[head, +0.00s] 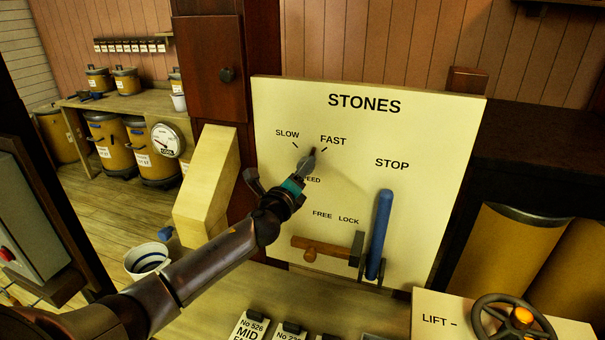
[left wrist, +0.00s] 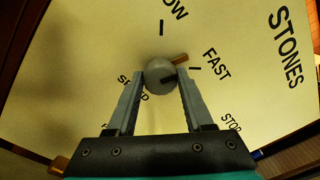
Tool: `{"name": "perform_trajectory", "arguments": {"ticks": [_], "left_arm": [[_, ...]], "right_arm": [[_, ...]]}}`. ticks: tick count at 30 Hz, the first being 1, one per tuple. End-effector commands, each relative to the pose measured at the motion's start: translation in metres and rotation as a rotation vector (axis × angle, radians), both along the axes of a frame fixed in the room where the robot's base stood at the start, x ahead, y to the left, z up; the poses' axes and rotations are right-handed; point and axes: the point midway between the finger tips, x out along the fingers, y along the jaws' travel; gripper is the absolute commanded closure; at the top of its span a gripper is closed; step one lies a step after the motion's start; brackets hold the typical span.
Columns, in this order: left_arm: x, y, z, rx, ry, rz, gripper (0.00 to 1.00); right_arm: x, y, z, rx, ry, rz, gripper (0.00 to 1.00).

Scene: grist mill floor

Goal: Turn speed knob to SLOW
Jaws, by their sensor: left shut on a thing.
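The speed knob (head: 308,163) is a small grey round knob on the cream STONES panel (head: 420,130), under the SLOW and FAST marks. It also shows in the left wrist view (left wrist: 156,78), with a brown pointer (left wrist: 181,59). The pointer lies between the two ticks, nearer FAST. My left gripper (head: 302,172) reaches in from the lower left and is shut on the knob. In the left wrist view its two grey fingers (left wrist: 161,82) stand on either side of the knob. My right gripper is not in view.
Below right of the knob are a blue STOP lever (head: 380,230) and a wooden FREE/LOCK handle (head: 322,249). A LIFT handwheel (head: 510,318) stands at the lower right.

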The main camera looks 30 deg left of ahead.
Motion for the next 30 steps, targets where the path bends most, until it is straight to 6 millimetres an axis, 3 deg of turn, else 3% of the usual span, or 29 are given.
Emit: {"name": "perform_trajectory", "arguments": {"ticks": [13, 30], "left_arm": [[-0.0001, -0.0006, -0.0009, -0.418, -0.101, 0.000, 1.00], [0.0000, -0.0004, -0.0009, -0.906, -0.217, 0.002, 1.00]], "right_arm": [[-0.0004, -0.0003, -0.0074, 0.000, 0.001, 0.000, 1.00], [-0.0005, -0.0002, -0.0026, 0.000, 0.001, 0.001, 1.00]]}}
